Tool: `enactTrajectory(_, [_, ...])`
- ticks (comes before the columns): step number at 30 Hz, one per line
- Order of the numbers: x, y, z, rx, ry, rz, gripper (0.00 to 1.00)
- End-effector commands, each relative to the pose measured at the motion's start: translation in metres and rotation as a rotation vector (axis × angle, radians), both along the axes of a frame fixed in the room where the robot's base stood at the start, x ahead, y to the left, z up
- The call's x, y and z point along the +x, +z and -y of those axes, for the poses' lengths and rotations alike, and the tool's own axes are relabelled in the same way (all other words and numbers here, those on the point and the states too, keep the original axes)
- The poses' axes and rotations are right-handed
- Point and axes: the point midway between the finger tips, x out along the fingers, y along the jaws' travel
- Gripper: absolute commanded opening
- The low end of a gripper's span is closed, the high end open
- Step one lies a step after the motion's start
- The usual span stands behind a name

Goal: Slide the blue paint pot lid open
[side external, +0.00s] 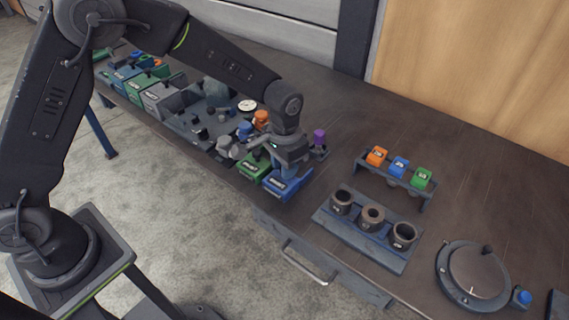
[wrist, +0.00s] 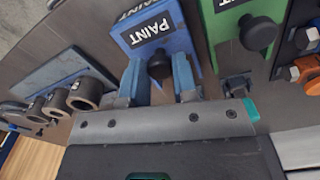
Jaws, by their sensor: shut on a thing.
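The blue paint pot (side external: 291,187) stands at the front edge of the bench in the side view, under my gripper (side external: 286,172). In the wrist view its blue lid (wrist: 173,35) carries a white-on-black PAINT label and a round black knob (wrist: 160,65). My gripper (wrist: 160,78) has its two blue fingers on either side of this knob and is shut on it. The lid appears to cover the pot; the inside of the pot is not visible. In the side view the gripper hides the knob.
A rack with three dark cups (side external: 372,217) and a stand of orange, blue and green blocks (side external: 398,167) are on the right. A purple-topped item (side external: 319,137) is just behind.

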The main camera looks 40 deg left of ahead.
Motion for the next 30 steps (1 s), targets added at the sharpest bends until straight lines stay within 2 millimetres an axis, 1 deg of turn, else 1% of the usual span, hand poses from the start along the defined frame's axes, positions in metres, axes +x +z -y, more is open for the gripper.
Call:
enactTrajectory(2, [0.006,0.0,0.0,0.0,0.001,0.001,0.0])
enactTrajectory(9, [0.04,0.0,0.0,-0.001,0.001,0.002,0.0])
enactTrajectory(11, [0.046,0.0,0.0,-0.001,0.001,0.002,0.0])
enactTrajectory(15, [0.051,0.0,0.0,-0.001,0.001,0.002,0.0])
enactTrajectory(22, [0.051,0.001,0.0,-0.001,0.001,0.003,0.0])
enactTrajectory(23, [0.051,0.001,0.0,-0.001,0.001,0.003,0.28])
enactTrajectory(30, [0.05,0.0,0.0,0.0,0.001,0.001,0.5])
